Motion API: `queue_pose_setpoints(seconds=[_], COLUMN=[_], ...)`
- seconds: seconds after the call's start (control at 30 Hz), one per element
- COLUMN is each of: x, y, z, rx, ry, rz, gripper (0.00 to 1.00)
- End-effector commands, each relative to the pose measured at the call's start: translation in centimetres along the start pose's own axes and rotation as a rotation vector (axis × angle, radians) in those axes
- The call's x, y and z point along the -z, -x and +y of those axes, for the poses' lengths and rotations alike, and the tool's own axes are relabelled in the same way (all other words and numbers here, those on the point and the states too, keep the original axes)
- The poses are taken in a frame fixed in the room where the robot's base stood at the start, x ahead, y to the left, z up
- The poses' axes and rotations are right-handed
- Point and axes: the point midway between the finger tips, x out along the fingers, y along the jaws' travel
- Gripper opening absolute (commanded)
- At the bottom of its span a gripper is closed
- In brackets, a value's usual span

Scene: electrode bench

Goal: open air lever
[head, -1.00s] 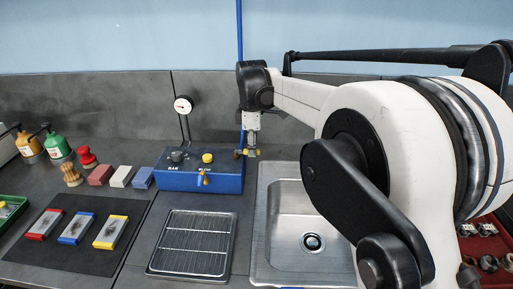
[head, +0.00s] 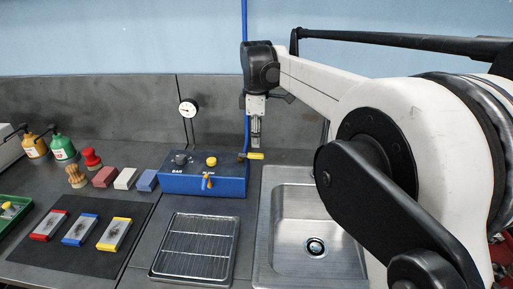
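A yellow lever handle (head: 255,156) lies roughly level beside the blue air hose (head: 246,125), at the back right corner of the blue control box (head: 202,182). My gripper (head: 256,145) points down just above the yellow lever handle. A small gap seems to show between them, but contact is hard to judge. The fingers look narrow and close together; their opening is too small to tell.
A round gauge (head: 188,108) stands behind the box. A sink (head: 300,205) is to the right and a wire-rack tray (head: 197,248) in front. Colored blocks and a dark mat (head: 75,258) with three framed plates are to the left.

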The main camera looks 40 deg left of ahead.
Motion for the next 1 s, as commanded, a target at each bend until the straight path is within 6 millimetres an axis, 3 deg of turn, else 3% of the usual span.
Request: queue_pose_setpoints(seconds=[0.2, 0.4, 1.0], x=[0.0, 0.0, 0.0], y=[4.0, 5.8, 6.1], z=[0.0, 0.0, 0.0], rx=[0.000, 0.000, 0.000], ry=[0.000, 0.000, 0.000], rz=[0.000, 0.000, 0.000], gripper=[0.33, 0.33, 0.33])
